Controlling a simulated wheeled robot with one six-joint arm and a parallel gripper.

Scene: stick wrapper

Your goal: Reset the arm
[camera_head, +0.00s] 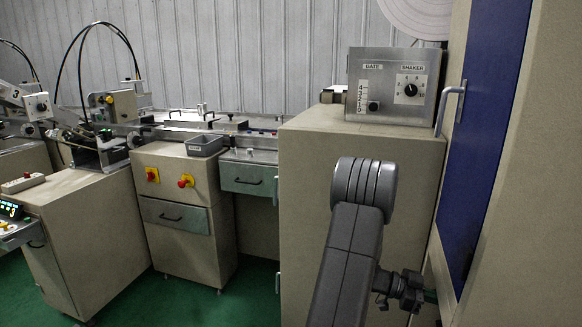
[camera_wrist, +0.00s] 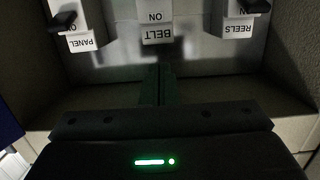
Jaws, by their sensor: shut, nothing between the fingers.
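My gripper (camera_wrist: 160,84) shows in the wrist view with its two dark fingers together and nothing between them. The fingers point at a metal switch panel (camera_wrist: 112,68), which appears upside down. Its labels read PANEL (camera_wrist: 81,43), BELT (camera_wrist: 158,35) and REELS (camera_wrist: 238,29). Dark switch levers show by the PANEL label (camera_wrist: 62,22) and the REELS label (camera_wrist: 257,6). The fingertips are below the BELT label; I cannot tell whether they touch the panel. In the head view my arm (camera_head: 350,240) rises in front of a beige cabinet, and the fingers cannot be made out.
A control box (camera_head: 392,85) marked GATE and SHAKER sits on the beige cabinet (camera_head: 310,200). A blue door (camera_head: 490,130) with a handle stands close on the right. Machine cabinets (camera_head: 185,235) with red and yellow knobs stand left. Green floor (camera_head: 190,300) is open in front.

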